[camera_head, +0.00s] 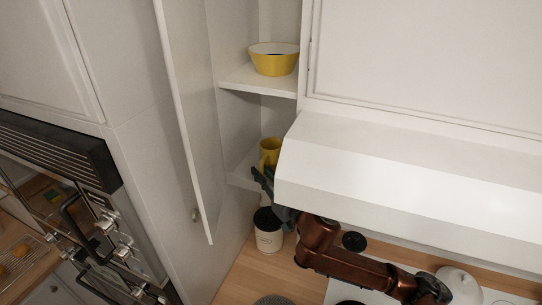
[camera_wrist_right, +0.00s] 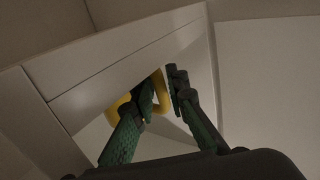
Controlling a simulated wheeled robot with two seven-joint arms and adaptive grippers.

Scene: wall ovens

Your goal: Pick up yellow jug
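The yellow jug (camera_head: 270,148) stands on the lower shelf of the open wall cabinet in the head view. Its lower part is hidden behind my right gripper (camera_head: 263,180), whose dark green fingers reach up to it from below. In the right wrist view a yellow loop of the jug (camera_wrist_right: 158,82), seemingly its handle, shows at the fingertips of my right gripper (camera_wrist_right: 163,88). The fingers are apart, with a yellow bar between them and a small gap at the right finger. Contact cannot be made out. My left gripper is not in view.
A yellow bowl (camera_head: 273,60) sits on the upper shelf (camera_head: 262,82). The open cabinet door (camera_head: 190,110) stands left of the shelves, and a white range hood (camera_head: 400,175) juts out on the right. A white canister (camera_head: 268,238) stands on the wooden counter below.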

